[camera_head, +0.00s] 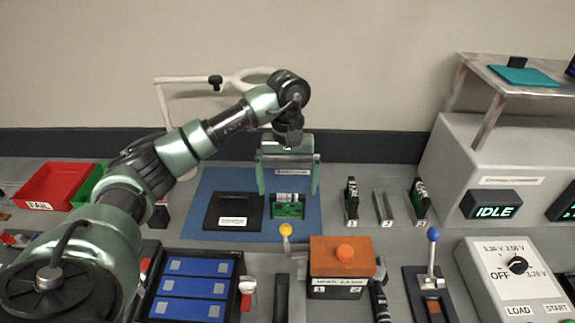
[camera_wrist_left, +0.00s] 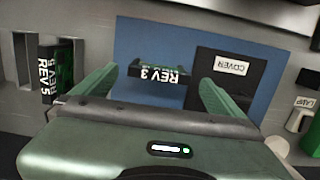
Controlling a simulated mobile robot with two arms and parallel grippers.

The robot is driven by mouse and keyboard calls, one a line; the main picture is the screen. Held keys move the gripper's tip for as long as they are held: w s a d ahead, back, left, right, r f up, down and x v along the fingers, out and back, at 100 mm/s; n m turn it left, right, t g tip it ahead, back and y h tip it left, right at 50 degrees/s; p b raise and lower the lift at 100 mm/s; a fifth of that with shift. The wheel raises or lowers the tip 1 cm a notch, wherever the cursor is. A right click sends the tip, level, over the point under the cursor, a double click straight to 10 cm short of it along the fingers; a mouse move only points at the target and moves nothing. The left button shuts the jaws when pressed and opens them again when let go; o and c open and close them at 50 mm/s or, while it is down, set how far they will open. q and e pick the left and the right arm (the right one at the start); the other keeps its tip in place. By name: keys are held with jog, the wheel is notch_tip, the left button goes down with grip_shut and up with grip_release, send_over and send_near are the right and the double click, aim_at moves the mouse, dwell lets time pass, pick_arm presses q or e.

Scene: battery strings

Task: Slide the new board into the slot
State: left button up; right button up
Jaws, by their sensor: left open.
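My left gripper (camera_head: 287,180) is open, its two green fingers spread above the blue mat (camera_head: 199,230). A green board (camera_head: 289,208) stands on the mat, just below the fingers. In the left wrist view (camera_wrist_left: 160,95) this board, marked REV 3 (camera_wrist_left: 158,76), shows between and beyond the fingers; I see no contact. Another green board marked REV 5 (camera_wrist_left: 60,72) stands to the left in that view. In the head view, green boards stand in the left holder (camera_head: 351,195) and right holder (camera_head: 419,196); the grey middle holder (camera_head: 383,207) looks empty. My right gripper is not in view.
A black cover (camera_head: 233,208) lies on the mat beside the board. An orange-topped box (camera_head: 342,256), a yellow-knobbed lever (camera_head: 286,230) and a blue-knobbed lever (camera_head: 433,236) stand in front. A red FAIL bin (camera_head: 50,186) is left. A grey unit (camera_head: 455,150) stands right.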

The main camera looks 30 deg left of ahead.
pick_arm(q)
notch_tip(320, 180, up, 8)
jog(key=t+y+b, duration=0.1)
jog(key=t+y, duration=0.2)
send_over(288, 201)
jog(key=x, duration=0.4)
jog(key=s+x, duration=0.1)
jog(key=x, duration=0.1)
jog(key=shift+w+d+f, duration=0.1)
jog(key=shift+d+f, duration=0.05)
jog(key=shift+s+d+f+t+b, duration=0.4)
jog(key=shift+s+d+f+t, duration=0.15)
jog(key=shift+f+t, duration=0.15)
jog(key=shift+s+d+f+t, duration=0.1)
jog(key=shift+s+d+t, duration=0.05)
jog(key=shift+t, duration=0.15)
jog(key=shift+f, duration=0.25)
jog(key=x, duration=0.2)
jog(key=p+x, duration=0.1)
jog(key=x, duration=0.2)
jog(key=p+x, duration=0.1)
jog(key=x, duration=0.1)
jog(key=shift+w, duration=0.35)
jog(key=c, duration=1.5)
jog(key=shift+c, duration=0.2)
